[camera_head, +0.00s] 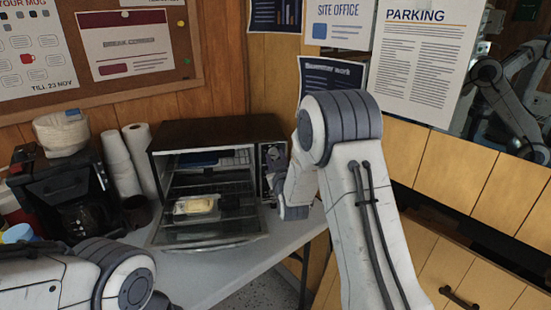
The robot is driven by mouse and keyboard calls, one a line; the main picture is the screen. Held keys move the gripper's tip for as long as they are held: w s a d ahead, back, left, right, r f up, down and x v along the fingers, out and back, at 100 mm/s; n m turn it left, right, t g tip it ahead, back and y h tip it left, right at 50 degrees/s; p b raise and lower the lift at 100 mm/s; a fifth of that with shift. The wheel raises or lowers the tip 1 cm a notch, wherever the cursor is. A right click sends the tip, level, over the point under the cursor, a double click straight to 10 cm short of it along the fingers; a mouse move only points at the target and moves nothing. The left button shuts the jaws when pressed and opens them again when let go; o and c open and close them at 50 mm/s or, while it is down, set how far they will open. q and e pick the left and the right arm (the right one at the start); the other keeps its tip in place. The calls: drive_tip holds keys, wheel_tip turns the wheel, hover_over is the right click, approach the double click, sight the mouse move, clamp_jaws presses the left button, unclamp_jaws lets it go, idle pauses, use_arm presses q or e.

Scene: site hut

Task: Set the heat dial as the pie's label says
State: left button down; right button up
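The toaster oven (222,128) stands on the counter with its glass door (208,236) folded down open. A pale yellow item in a light tray, apparently the pie (198,206), sits low at the front of the opening. I cannot make out its label. The control panel (264,151) is at the oven's right side. My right gripper (274,163) is at this panel, partly hidden by its own wrist. The dial and its setting cannot be made out, nor whether the fingers touch it. My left arm enters at bottom left; its gripper is out of view.
The grey counter (215,281) is clear in front of the oven door. Posters (424,58) hang behind, and wooden cabinets (475,274) are at right.

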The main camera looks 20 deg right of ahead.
clamp_jaws()
drive_tip(key=m+b, duration=0.3)
drive_tip(key=b, duration=0.1)
drive_tip(key=shift+f+m, duration=0.15)
drive_tip(key=shift+m, duration=0.15)
drive_tip(key=m+b, duration=0.4)
drive_tip(key=shift+m, duration=0.4)
drive_tip(key=shift+d+m+b, duration=0.1)
drive_tip(key=shift+m+b, duration=0.4)
drive_tip(key=shift+m, duration=0.2)
drive_tip(key=shift+r, duration=0.2)
